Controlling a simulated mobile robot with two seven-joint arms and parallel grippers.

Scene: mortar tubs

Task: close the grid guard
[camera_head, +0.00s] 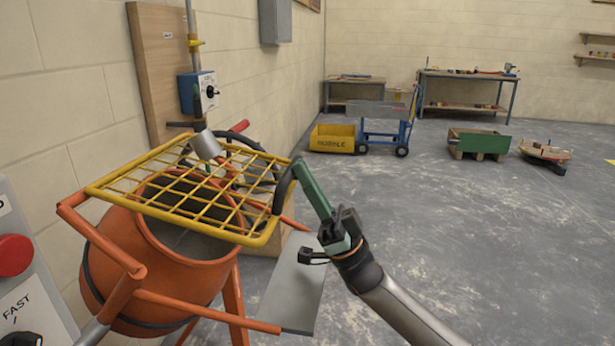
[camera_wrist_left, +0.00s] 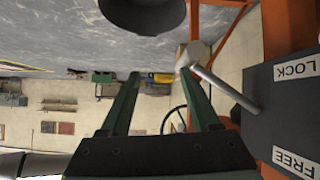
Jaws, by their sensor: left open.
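The yellow grid guard (camera_head: 255,239) lies slightly tilted above the mouth of the orange mixer drum (camera_head: 165,270) in the head view. The dark opening shows through its bars. Whether it touches the rim is unclear. A curved black handle (camera_head: 281,186) shows at its right edge. My right gripper (camera_head: 299,170) has its green fingertips at this handle; its fingers overlap in this view, so their gap is hidden. My left gripper (camera_wrist_left: 165,75) is open in the left wrist view. A grey lever with a knob (camera_wrist_left: 190,56) is by its right-hand finger.
A panel marked LOCK and FREE (camera_wrist_left: 290,100) is at the right of the left wrist view. A control panel with a red button (camera_head: 14,255) stands at the left. A blue switch box (camera_head: 198,92) is on the wall board. Open floor (camera_head: 480,240) lies to the right.

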